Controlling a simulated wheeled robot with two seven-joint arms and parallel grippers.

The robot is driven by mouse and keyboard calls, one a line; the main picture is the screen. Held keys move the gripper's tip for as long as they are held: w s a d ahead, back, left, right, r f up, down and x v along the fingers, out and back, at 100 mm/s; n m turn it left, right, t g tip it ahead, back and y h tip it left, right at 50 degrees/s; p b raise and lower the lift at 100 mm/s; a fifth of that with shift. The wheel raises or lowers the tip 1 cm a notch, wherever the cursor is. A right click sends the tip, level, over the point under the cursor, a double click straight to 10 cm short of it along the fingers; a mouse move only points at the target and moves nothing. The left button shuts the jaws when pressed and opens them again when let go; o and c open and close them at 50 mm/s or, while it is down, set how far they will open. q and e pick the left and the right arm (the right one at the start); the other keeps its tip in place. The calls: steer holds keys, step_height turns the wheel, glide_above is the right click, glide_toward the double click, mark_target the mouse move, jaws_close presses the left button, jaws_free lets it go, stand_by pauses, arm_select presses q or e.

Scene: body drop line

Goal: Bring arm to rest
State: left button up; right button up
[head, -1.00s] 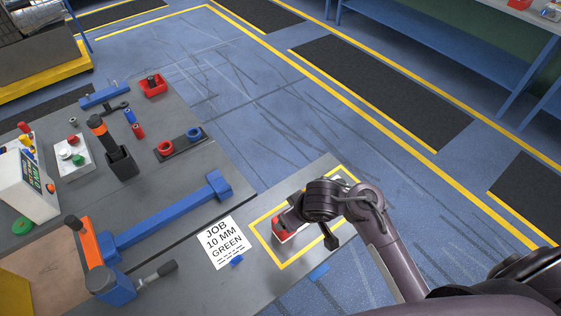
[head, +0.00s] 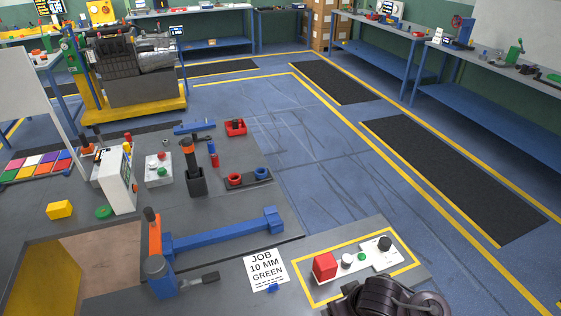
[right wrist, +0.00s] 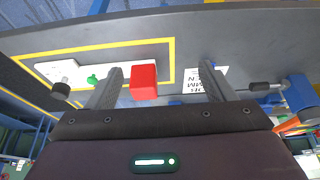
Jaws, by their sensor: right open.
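My right arm's dark end (head: 390,298) is at the bottom edge of the head view, just in front of the yellow-outlined area (head: 305,290). In the right wrist view my right gripper (right wrist: 163,78) is open, with its two fingers apart and nothing held. A red block (head: 324,267) stands inside the outline; it also shows in the right wrist view (right wrist: 143,84), lying in line between the fingers but beyond them. A white plate (head: 374,256) with a green button (head: 362,257) and knobs is beside it. My left gripper is not in view.
A job card (head: 265,270) reading 10 MM GREEN lies left of the outline. A blue and orange clamp (head: 225,234) and a dark holder (head: 196,183) stand on the grey bench farther left. Blue floor beyond the bench is clear.

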steer(key=s+f+m+g+y+b, duration=0.1)
steer(key=s+f+b, duration=0.35)
steer(key=f, duration=1.25)
steer(key=s+f+m+g+y+b, duration=0.15)
steer(key=s+f, duration=0.65)
steer(key=f, duration=0.9)
arm_select(q)
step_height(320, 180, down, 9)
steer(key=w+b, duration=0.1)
steer(key=b, duration=0.2)
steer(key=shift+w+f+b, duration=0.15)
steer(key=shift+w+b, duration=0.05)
steer(key=shift+b, duration=0.1)
arm_select(e)
steer(key=s+d+f+h, duration=0.2)
steer(key=s+d+f, duration=0.2)
steer(key=s+f, duration=0.4)
steer(key=s+d+f+h, duration=0.2)
steer(key=s+d+f, duration=0.2)
steer(key=s+f, duration=0.4)
steer(key=s+n, duration=0.1)
steer(key=s, duration=0.3)
steer(key=shift+g, duration=0.35)
